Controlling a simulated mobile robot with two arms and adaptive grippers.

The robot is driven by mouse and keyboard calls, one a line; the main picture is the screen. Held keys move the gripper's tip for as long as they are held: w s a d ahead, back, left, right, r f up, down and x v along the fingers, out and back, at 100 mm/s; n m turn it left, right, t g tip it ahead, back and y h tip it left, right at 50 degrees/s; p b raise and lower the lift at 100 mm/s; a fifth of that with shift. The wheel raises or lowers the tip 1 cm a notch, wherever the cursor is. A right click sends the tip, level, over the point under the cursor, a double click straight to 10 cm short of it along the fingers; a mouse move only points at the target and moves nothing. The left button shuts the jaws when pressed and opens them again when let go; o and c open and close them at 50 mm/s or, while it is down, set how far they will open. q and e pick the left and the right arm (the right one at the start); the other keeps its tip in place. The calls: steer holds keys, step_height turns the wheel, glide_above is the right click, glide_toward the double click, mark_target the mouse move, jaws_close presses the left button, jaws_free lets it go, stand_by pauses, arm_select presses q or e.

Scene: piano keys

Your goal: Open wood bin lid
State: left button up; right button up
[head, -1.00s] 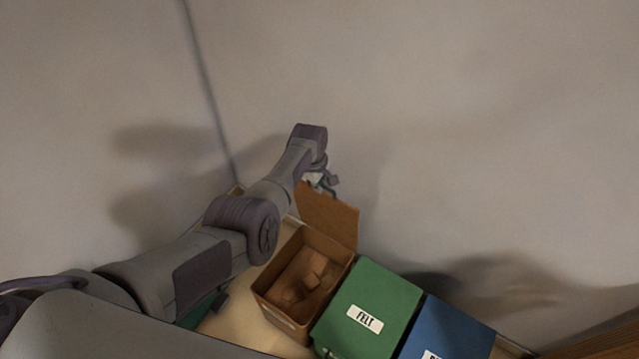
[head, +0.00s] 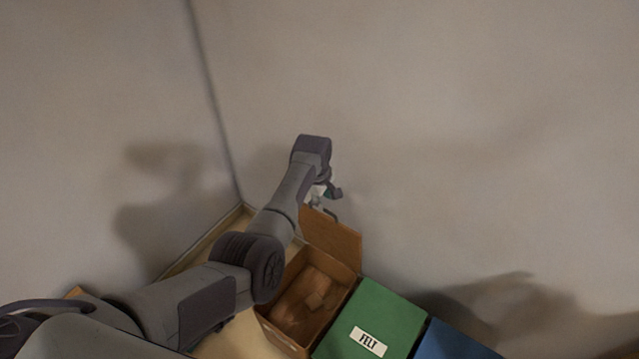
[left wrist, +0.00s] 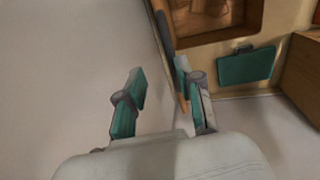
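The brown wood bin (head: 286,334) stands on the table with its top open, and a small wooden piece lies inside. Its lid (head: 333,238) stands up at the bin's back edge. My left gripper (head: 325,196) is just behind the lid's top edge, partly hidden by my wrist. In the left wrist view my left gripper (left wrist: 160,74) has its two teal fingers apart with nothing clearly held between them. The lid shows nearly edge-on beside the right finger; I cannot tell whether they touch. The open bin (left wrist: 252,18) is at the top. My right gripper is not in view.
A green bin (head: 397,305) labelled FELT stands right of the wood bin, with a blue bin (head: 455,342) beyond it. Walls rise close behind the table (head: 205,246). A teal piece (left wrist: 246,66) shows beside the bin in the left wrist view.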

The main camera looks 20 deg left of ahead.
arm_select(q)
step_height(320, 180, up, 8)
steer(key=s, duration=0.1)
steer(key=shift+s+a+r, duration=0.25)
steer(key=shift+a, duration=0.05)
steer(key=shift+f, duration=0.1)
